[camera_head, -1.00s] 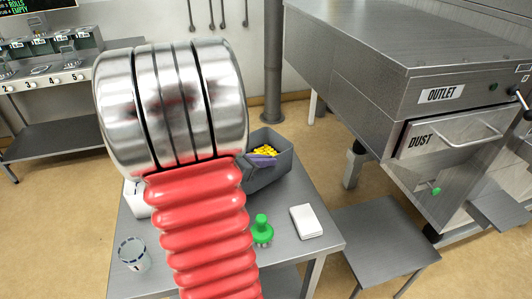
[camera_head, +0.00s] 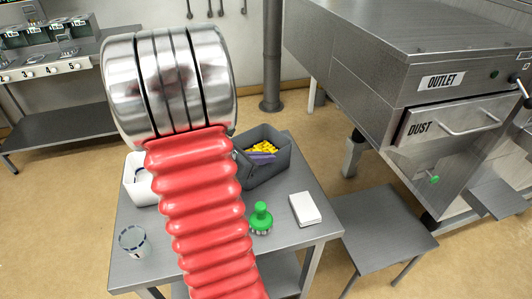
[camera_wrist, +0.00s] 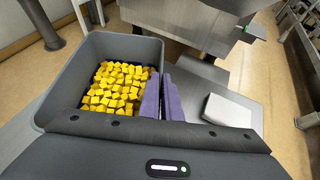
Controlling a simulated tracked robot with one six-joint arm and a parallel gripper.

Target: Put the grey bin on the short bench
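The grey bin (camera_head: 262,175), holding yellow cubes (camera_wrist: 115,88), is at the back right of the grey table (camera_head: 290,240). I cannot tell whether it touches the tabletop. My gripper (camera_wrist: 161,95) has purple fingers on either side of the bin's right wall in the wrist view, one inside and one outside, shut on that wall. In the head view the purple fingers (camera_head: 262,158) show at the bin and my arm hides its left part. A low, bare grey bench (camera_head: 385,235) stands right of the table; it looks like the short bench.
On the table are a green-handled stamp (camera_head: 261,217), a white block (camera_head: 305,208), a clear cup (camera_head: 133,241) and a white container (camera_head: 138,180) partly behind my arm. A large steel machine (camera_head: 410,60) stands behind the bench. Open floor shows left of the table.

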